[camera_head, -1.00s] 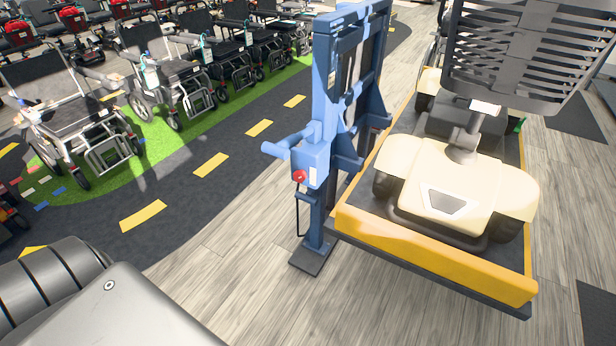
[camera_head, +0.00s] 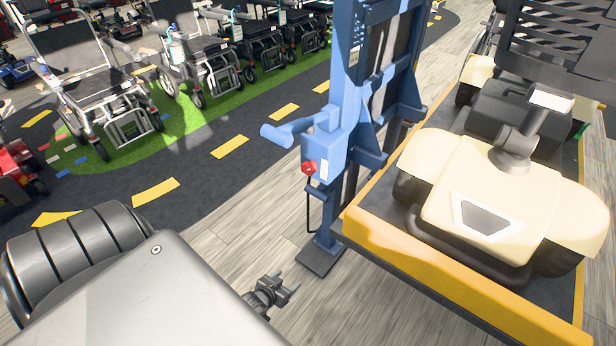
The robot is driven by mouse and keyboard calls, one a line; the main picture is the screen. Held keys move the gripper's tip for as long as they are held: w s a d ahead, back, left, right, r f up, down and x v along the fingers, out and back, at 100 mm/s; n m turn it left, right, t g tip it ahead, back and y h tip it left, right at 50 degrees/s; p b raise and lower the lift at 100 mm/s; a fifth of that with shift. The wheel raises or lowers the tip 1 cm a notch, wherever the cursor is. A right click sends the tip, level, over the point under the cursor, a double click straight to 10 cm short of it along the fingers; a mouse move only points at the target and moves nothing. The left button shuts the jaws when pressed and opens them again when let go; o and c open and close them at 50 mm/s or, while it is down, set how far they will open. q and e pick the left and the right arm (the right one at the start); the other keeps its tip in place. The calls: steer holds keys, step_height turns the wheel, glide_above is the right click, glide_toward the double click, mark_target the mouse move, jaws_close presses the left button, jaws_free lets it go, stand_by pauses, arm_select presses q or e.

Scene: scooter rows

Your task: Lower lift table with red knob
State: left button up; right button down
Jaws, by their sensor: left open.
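The blue lift mast (camera_head: 345,110) stands upright in the middle of the head view. A red knob (camera_head: 309,167) sits on the front of its blue control box (camera_head: 326,150), below a blue crank-like handle (camera_head: 285,133). The lift table (camera_head: 455,290), with a yellow edge, is joined to the mast at the right and carries a cream scooter (camera_head: 510,205). My left gripper (camera_head: 288,286) is open and empty, low in the picture, below and left of the mast's foot, apart from the knob. My right gripper is out of view.
Folding wheelchairs (camera_head: 100,80) stand in a row on a green strip at the upper left. A dark path with yellow dashes (camera_head: 228,147) runs between them and the lift. The wood floor (camera_head: 215,250) left of the mast's foot is clear.

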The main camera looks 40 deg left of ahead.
arm_select(q)
steer(key=w+a+r+n+t+b, duration=0.2)
steer(key=w+a+r+t+b, duration=0.25)
steer(key=w+r, duration=0.55)
steer(key=t+y+b, duration=0.1)
steer(key=t+b, duration=0.1)
steer(key=t, duration=0.5)
glide_toward(307, 171)
steer(key=shift+g, duration=0.25)
steer(key=x, duration=0.9)
steer(key=shift+w+a+r, duration=0.1)
steer(key=shift+w+r, duration=0.15)
steer(key=shift+w, duration=0.1)
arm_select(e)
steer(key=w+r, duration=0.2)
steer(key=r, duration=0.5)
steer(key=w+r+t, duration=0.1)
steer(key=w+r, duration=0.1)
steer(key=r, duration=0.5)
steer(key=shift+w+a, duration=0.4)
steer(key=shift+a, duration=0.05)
arm_select(q)
steer(key=shift+c, duration=0.3)
steer(key=c, duration=0.9)
